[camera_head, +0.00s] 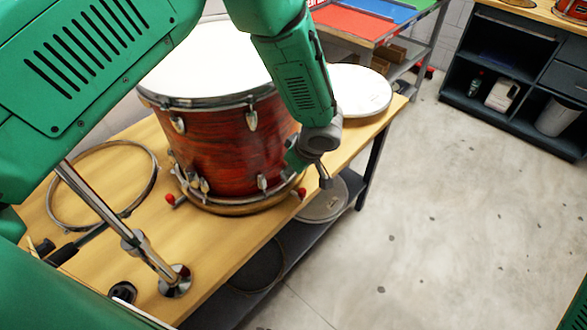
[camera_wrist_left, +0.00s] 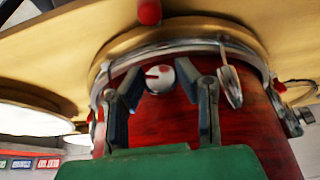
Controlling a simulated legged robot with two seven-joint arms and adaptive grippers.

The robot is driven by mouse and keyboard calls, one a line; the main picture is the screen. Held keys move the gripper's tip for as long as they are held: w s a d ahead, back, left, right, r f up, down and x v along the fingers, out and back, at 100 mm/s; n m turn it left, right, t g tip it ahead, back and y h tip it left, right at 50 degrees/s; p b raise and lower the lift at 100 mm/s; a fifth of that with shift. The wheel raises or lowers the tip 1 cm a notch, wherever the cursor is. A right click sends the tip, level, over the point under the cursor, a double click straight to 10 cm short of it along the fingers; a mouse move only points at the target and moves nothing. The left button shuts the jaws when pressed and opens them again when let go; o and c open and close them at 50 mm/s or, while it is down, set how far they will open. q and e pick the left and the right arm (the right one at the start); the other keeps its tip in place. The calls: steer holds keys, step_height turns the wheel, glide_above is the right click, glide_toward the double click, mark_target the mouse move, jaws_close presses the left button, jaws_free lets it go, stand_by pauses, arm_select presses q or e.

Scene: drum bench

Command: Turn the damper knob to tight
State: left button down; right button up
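The damper knob (camera_wrist_left: 160,78) is a small round white-silver knob with a red mark on the side of the red wooden drum (camera_head: 225,145). The drum also shows, upside down, in the left wrist view (camera_wrist_left: 165,122). My left gripper (camera_wrist_left: 158,88) is open, with one finger on each side of the knob in that view. I cannot tell whether the fingers touch it. In the head view my left gripper (camera_head: 318,168) is at the drum's right side, and the knob is hidden. My right gripper is not in view.
The drum stands on a wooden bench (camera_head: 235,245). A loose hoop (camera_head: 154,180) and a metal stand (camera_head: 140,248) are to its left. A round white drumhead (camera_head: 358,90) lies behind it. Metal lugs (camera_wrist_left: 230,86) sit close to the fingers. The floor (camera_head: 460,220) at right is clear.

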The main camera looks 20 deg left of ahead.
arm_select(q)
steer(key=shift+a, duration=0.85)
steer(key=shift+w, duration=0.1)
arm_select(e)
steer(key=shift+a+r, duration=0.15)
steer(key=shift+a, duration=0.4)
arm_select(q)
steer(key=shift+w+d, duration=0.1)
steer(key=shift+d, duration=0.2)
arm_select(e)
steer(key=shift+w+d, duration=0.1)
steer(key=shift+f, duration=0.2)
arm_select(q)
steer(key=shift+w+f+g+y+b, duration=0.15)
steer(key=shift+g+y+b, duration=0.25)
steer(key=shift+g+b, duration=0.7)
steer(key=m+g+y+b, duration=0.1)
steer(key=g+b, duration=0.1)
steer(key=b, duration=0.1)
steer(key=shift+w+d, duration=0.1)
steer(key=shift+d, duration=0.05)
steer(key=shift+g+y+b, duration=0.4)
steer(key=shift+g+b, duration=0.6)
steer(key=shift+b, duration=0.55)
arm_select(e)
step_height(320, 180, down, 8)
